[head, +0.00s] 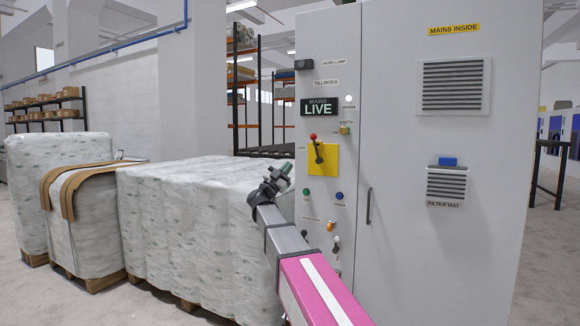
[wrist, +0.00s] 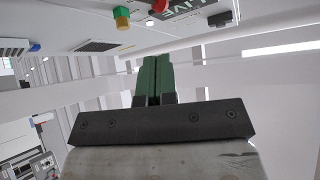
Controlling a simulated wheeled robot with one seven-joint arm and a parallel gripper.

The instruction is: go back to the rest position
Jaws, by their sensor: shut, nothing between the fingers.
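My gripper (head: 287,169) is at the end of my raised arm, in front of the left edge of the grey cabinet (head: 400,230) and left of its yellow switch plate. In the wrist view, its green fingers (wrist: 156,72) are together with nothing between them. The fingers look clear of the cabinet, though the exact gap is hard to tell.
Wrapped pallets (head: 200,220) stand to the left, one with brown edge guards (head: 65,190). Shelving (head: 243,90) stands behind. The cabinet front has small buttons, vents and a door handle (head: 368,206). Open floor (head: 548,265) shows at the right.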

